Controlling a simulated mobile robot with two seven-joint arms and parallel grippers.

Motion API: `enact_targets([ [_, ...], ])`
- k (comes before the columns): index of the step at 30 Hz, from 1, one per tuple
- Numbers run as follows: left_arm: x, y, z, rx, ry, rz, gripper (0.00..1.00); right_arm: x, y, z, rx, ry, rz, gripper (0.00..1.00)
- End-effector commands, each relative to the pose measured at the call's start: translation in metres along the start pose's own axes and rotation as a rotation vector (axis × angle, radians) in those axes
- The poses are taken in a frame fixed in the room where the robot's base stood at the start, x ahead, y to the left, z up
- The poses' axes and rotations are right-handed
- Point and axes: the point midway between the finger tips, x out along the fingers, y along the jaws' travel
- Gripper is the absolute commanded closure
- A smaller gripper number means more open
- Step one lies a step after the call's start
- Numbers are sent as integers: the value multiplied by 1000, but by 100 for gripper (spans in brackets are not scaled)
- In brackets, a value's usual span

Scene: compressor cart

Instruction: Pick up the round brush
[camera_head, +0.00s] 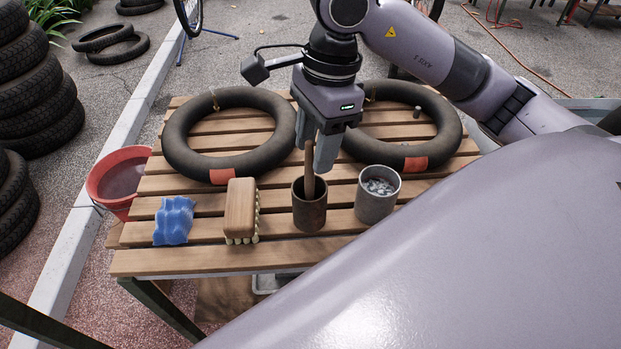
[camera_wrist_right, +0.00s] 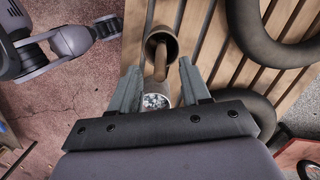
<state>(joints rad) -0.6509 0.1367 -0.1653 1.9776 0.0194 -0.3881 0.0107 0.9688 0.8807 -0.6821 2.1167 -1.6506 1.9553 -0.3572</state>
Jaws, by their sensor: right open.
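A wooden handle (camera_head: 310,173), which looks like that of the round brush, stands up out of a dark brown cup (camera_head: 309,212) near the table's front edge. The brush head is hidden inside the cup. My right gripper (camera_head: 318,158) is open, pointing down over the cup, with the handle's upper part at its fingers. In the right wrist view the handle (camera_wrist_right: 160,66) shows between the two spread fingers (camera_wrist_right: 159,68), with the cup (camera_wrist_right: 161,42) beyond. I cannot tell whether a finger touches it. My left gripper is not clearly seen in either view.
A grey can with metallic bits (camera_head: 376,196) stands close right of the cup. A wooden block brush (camera_head: 241,209) and a crumpled blue cloth (camera_head: 174,220) lie to the left. Two black tubes (camera_head: 181,150) (camera_head: 440,122) lie behind on the slatted table (camera_head: 190,262). A red bucket (camera_head: 118,180) is beyond the left edge.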

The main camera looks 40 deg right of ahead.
Motion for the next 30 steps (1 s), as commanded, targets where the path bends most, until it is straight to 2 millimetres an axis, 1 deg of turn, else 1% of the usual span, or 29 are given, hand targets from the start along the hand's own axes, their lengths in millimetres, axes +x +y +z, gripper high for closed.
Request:
enact_targets([
  [3,-1,-2,-2,2,3,-4,57,19,0,3,0,-1,6,53],
  [7,-1,-2,-2,4,5,-4,57,35,0,3,-1,-2,4,53],
  [10,0,-2,-3,5,6,-4,57,41,-1,3,-1,-2,2,53],
  [16,0,-3,-3,8,7,-4,57,41,-1,3,-1,-3,1,53],
  [17,0,-3,-3,9,7,-3,57,41,-1,3,-1,-3,1,57],
  [18,0,-2,-3,9,7,-3,57,41,-1,3,-1,-3,1,70],
  [21,0,-2,-3,10,6,-1,57,41,-1,3,-1,-3,1,100],
  [30,0,0,-3,10,6,2,57,41,-1,3,0,-3,1,100],
])
